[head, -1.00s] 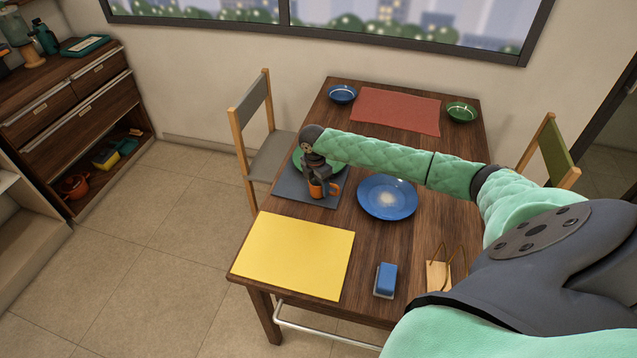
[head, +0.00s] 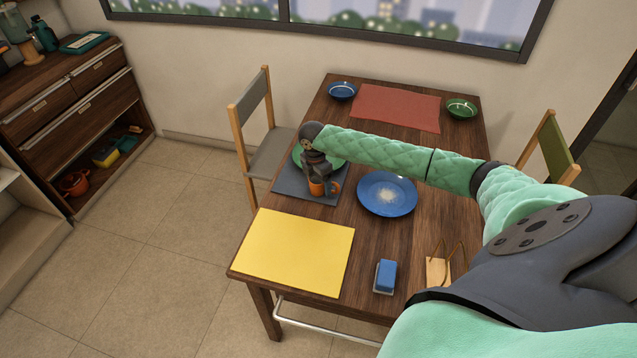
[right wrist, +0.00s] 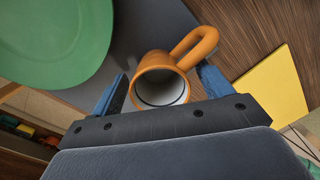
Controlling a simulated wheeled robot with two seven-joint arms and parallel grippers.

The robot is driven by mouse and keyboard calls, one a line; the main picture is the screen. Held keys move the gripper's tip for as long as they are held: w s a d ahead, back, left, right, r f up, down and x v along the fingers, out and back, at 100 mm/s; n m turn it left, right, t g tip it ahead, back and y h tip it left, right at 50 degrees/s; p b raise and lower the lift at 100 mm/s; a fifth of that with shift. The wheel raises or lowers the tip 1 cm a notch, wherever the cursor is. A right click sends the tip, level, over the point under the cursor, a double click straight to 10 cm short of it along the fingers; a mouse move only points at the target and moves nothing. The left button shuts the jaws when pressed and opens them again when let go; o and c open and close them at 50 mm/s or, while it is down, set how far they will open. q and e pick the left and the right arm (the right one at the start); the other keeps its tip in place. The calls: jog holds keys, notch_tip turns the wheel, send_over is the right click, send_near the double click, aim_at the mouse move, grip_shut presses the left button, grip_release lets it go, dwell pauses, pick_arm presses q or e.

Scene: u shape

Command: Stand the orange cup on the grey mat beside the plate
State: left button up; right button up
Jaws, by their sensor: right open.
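The orange cup (head: 322,188) stands upright on the grey mat (head: 287,190), just in front of the green plate (head: 335,165). My right gripper (head: 318,177) is over the cup from above and hides part of it. In the right wrist view the cup (right wrist: 160,80) sits between the two open blue fingers of the gripper (right wrist: 162,90), its handle pointing up and right. Gaps show beside the cup, more clearly on the left. The green plate (right wrist: 50,40) lies to the left there, apart from the cup. My left gripper is not in view.
A blue plate (head: 387,194) lies right of the grey mat. A yellow mat (head: 295,255), a blue block (head: 386,275) and a wooden holder (head: 438,272) are nearer. A red mat (head: 397,108) and two bowls are at the back. Bare wood separates the mat and blue plate.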

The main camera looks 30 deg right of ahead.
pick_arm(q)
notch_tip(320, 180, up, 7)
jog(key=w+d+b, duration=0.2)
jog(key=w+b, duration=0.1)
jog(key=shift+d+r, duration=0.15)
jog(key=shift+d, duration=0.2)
pick_arm(e)
notch_tip(320, 180, up, 12)
jog(key=shift+w+a+f, duration=0.25)
jog(key=shift+w+a, duration=0.05)
jog(key=shift+a, duration=0.05)
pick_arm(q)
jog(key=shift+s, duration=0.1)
